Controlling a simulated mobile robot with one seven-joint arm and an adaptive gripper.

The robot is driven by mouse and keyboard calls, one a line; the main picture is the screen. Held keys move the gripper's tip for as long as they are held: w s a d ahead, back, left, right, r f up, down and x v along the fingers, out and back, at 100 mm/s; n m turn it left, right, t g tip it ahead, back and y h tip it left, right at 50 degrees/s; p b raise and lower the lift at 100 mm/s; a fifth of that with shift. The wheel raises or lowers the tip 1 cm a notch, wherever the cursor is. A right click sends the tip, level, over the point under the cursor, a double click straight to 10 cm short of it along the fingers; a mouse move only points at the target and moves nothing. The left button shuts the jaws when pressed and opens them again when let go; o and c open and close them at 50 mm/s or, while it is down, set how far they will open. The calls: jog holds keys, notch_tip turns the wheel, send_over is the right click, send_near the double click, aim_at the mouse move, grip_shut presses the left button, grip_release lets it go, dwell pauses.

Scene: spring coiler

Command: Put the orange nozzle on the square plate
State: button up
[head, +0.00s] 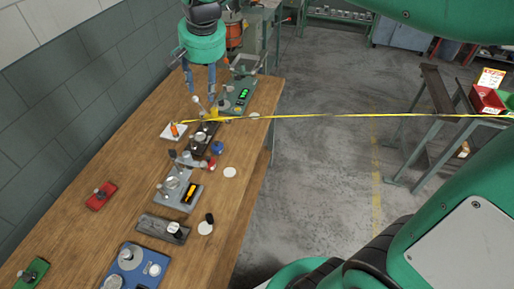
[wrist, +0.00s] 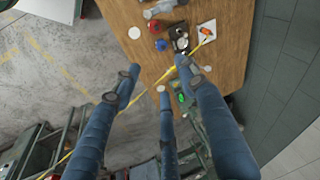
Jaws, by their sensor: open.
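The orange nozzle (head: 175,129) lies on the white square plate (head: 167,133), on the wooden table near the wall. In the wrist view the nozzle (wrist: 206,31) also shows on the plate (wrist: 210,25), at the upper right. My gripper (head: 201,92) is open, with its blue fingers spread and empty. It hangs above the table, beyond the plate in the head view and apart from the nozzle. In the wrist view my gripper's fingers (wrist: 160,80) reach up from below, short of the plate. Nothing hides the nozzle.
A yellow strip (head: 330,115) runs across the table and over the floor. A dark device (head: 202,137), a green-display device (head: 240,95), a grey device (head: 178,188) and a blue device (head: 135,265) stand along the table. A red block (head: 101,196) lies near the wall, with bare wood around it.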

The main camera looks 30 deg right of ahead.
jog(key=s+d+f+n+t, duration=0.1)
jog(key=s+f+n, duration=0.1)
jog(key=s, duration=1.1)
jog(key=s+d+f+n+t, duration=0.1)
jog(key=s+d+f+n, duration=0.1)
jog(key=s, duration=1.1)
jog(key=shift+s+f+n, duration=0.2)
jog(key=shift+n, duration=0.1)
jog(key=shift+f, duration=0.2)
